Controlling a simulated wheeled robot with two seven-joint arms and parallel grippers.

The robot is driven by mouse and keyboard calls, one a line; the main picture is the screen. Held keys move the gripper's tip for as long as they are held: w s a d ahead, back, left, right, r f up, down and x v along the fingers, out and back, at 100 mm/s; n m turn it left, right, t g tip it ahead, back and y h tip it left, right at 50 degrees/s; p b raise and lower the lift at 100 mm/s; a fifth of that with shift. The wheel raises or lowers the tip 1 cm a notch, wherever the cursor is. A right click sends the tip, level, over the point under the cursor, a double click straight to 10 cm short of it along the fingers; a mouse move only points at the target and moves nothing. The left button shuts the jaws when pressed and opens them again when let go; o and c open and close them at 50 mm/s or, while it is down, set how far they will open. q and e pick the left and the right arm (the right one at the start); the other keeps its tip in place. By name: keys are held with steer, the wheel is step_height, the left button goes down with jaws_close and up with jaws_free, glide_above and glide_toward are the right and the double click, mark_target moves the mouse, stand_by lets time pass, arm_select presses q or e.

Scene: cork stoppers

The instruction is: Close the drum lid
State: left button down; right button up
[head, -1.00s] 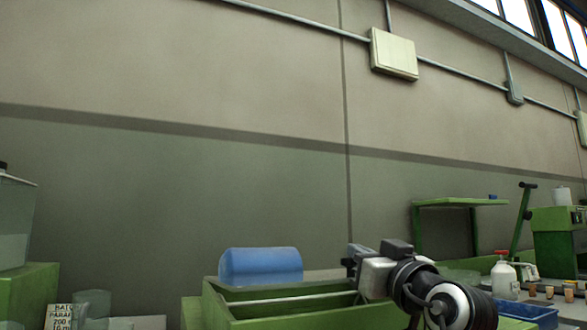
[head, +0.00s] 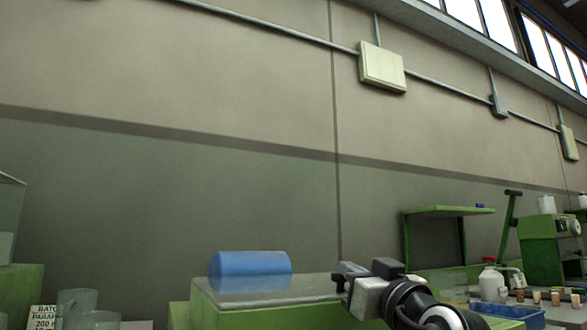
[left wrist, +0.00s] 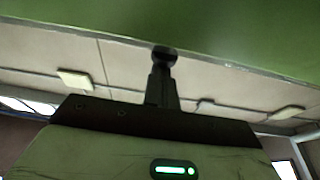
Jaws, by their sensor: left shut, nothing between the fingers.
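The green drum housing (head: 265,318) stands at the bottom middle of the head view. A pale, see-through lid panel (head: 265,287) lies across its top and looks nearly flat; I cannot tell whether its edge touches the rim all along. My left gripper (head: 343,277) is at the right end of the panel, shut and empty. In the left wrist view its closed fingertips (left wrist: 163,56) point at a green surface (left wrist: 220,28) with a pale edge; contact is unclear. My right gripper is not in view.
A blue cylinder (head: 250,264) lies behind the lid panel. To the right are a white spray bottle (head: 491,281), a blue tray (head: 508,314), several corks (head: 536,297) and a green machine (head: 543,250). Clear vessels (head: 77,300) and a sign (head: 43,318) stand at left.

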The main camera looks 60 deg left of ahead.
arm_select(q)
step_height(320, 180, up, 4)
steer(key=p, duration=0.3)
steer(key=f+v, duration=0.1)
steer(key=v, duration=0.9)
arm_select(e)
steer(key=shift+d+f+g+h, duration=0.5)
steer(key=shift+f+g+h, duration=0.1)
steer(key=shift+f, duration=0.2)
